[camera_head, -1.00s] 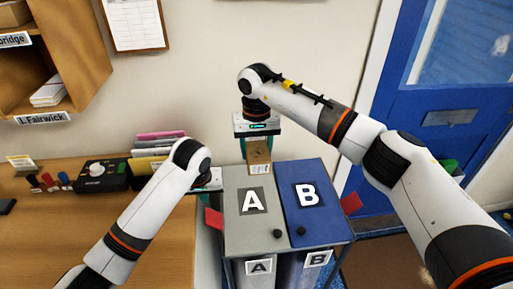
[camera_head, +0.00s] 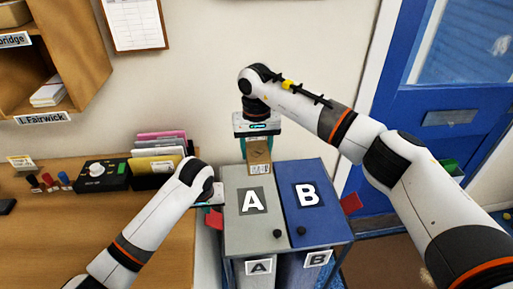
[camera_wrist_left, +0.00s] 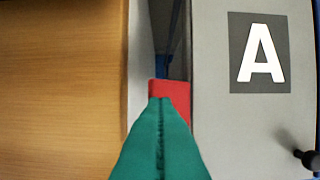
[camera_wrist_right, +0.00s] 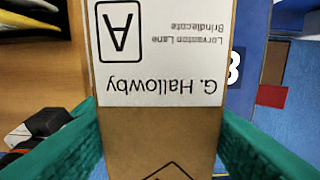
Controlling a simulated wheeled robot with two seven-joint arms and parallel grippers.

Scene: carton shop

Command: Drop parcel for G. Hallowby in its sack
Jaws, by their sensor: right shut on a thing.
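The parcel (camera_head: 259,156) is a brown carton; its white label (camera_wrist_right: 160,60) in the right wrist view reads G. Hallowby, Lorvanton Lane, Brindlecote, with a boxed A. My right gripper (camera_head: 258,144) is shut on it and holds it up behind the lids. The grey lid A (camera_head: 252,222) and blue lid B (camera_head: 307,190) lie flat and closed, side by side, each with a dark knob. A red tab (camera_head: 214,219) juts from the left of lid A. My left gripper (camera_wrist_left: 160,105) is shut beside lid A, its fingertips at the red tab; contact is unclear.
A second red tab (camera_head: 351,204) is right of lid B. A blue door (camera_head: 440,140) stands at right.

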